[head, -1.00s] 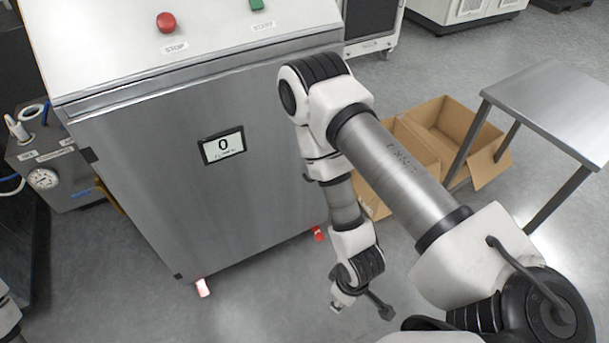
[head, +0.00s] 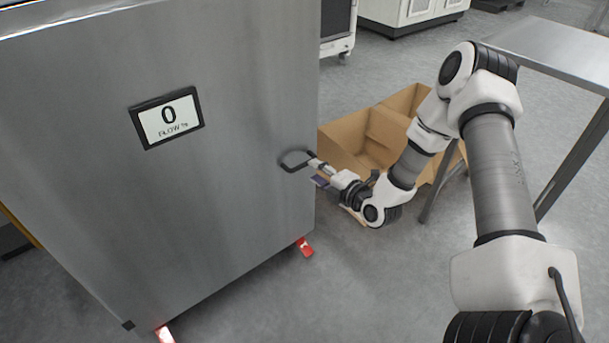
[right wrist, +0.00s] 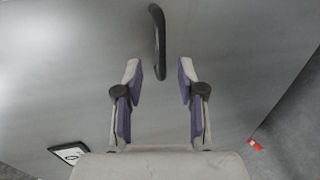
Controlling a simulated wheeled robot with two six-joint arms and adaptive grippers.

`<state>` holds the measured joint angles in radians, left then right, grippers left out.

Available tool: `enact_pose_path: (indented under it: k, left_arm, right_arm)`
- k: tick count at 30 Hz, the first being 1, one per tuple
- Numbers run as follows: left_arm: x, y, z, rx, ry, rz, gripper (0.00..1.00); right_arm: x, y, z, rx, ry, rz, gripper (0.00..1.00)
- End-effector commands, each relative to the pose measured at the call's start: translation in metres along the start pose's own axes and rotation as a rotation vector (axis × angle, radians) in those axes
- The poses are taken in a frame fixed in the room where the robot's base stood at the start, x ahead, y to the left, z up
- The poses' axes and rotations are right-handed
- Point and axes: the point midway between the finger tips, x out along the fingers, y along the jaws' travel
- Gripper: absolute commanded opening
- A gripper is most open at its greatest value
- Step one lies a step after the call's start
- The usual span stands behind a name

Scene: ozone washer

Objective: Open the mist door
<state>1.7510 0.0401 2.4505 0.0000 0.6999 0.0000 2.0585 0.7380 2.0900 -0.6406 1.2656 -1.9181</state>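The mist door (head: 220,210) is the large flat grey metal front of the cabinet. It looks shut. Its black bar handle (head: 290,167) stands near the right edge of the door. My right gripper (head: 314,166) is at the right side of the handle. In the right wrist view the handle (right wrist: 158,40) lies ahead of the gripper (right wrist: 159,72), with its lower end lined up with the gap between the fingertips. The two fingers are spread apart and hold nothing. I cannot tell whether they touch the handle. My left gripper is out of view.
An open cardboard box (head: 345,140) lies behind my right arm, and a metal table (head: 560,48) stands at the right. The floor before the door is clear.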

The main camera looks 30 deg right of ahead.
Motion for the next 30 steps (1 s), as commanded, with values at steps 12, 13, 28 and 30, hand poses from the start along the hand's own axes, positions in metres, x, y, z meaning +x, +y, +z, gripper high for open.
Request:
enact_pose_path:
  k: [12,13,28,30]
  left_arm:
    - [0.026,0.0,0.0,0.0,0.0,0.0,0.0]
    - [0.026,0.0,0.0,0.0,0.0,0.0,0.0]
    - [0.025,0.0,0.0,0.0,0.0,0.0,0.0]
    - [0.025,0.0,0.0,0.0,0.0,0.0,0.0]
  right_arm:
    - [0.062,-0.001,-0.001,0.0,0.002,-0.002,0.39]
    - [0.062,-0.001,-0.001,0.0,0.002,-0.002,0.39]
    - [0.061,-0.001,-0.001,0.001,0.002,-0.003,0.0]
    - [0.061,-0.001,-0.002,0.002,0.001,-0.004,0.0]
